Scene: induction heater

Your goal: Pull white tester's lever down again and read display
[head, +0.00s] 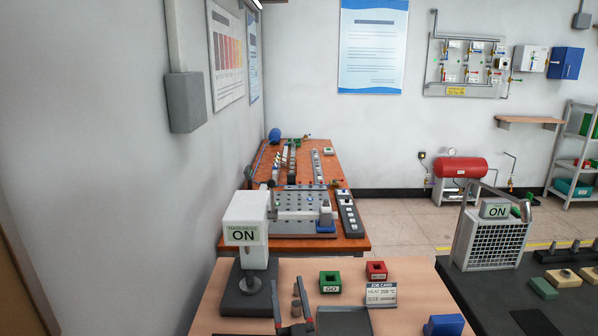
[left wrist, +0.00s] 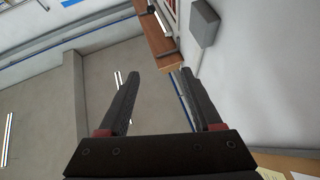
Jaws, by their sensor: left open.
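The white tester (head: 245,216) stands upright on a dark base at the left of the near wooden table in the head view. Its display (head: 243,235) reads "HARDNESS" with "ON" below; no number shows. A thin grey part (head: 273,200) at its upper right may be the lever, but I cannot tell its position clearly. My left gripper (head: 289,284) is at the bottom of the head view, right of the tester's base and apart from the tester. In the left wrist view the left gripper (left wrist: 160,74) is open with nothing between its fingers. My right gripper does not show.
A green GO block (head: 330,281), a red block (head: 376,270), a job card (head: 381,294), a grey tray (head: 344,322) and a blue block (head: 444,325) crowd the near table. A white heater unit (head: 492,240) stands right. The wall is close left.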

